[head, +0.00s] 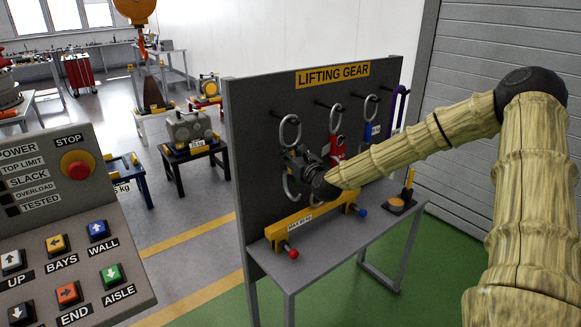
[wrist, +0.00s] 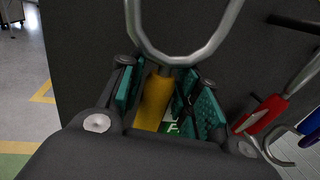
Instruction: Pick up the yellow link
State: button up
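The yellow link (wrist: 153,100) hangs against the dark board, below a large grey metal ring (wrist: 180,55). In the head view the ring (head: 290,132) hangs from the leftmost peg, and my gripper hides the yellow part. My gripper (head: 299,162) is at the board in front of this link. In the wrist view its teal-padded fingers (wrist: 168,98) stand on either side of the yellow link. A gap shows between the yellow body and the right finger, so the gripper looks open around it. The left finger is close to the link; contact cannot be told.
A red link (head: 337,146), a blue link (head: 373,131) and a purple sling (head: 399,108) hang to the right. A yellow beam (head: 318,214) lies on the grey shelf (head: 345,238) below. A button panel (head: 70,225) stands at left.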

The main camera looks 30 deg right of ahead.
grip_shut()
jog(key=shift+r, duration=0.2)
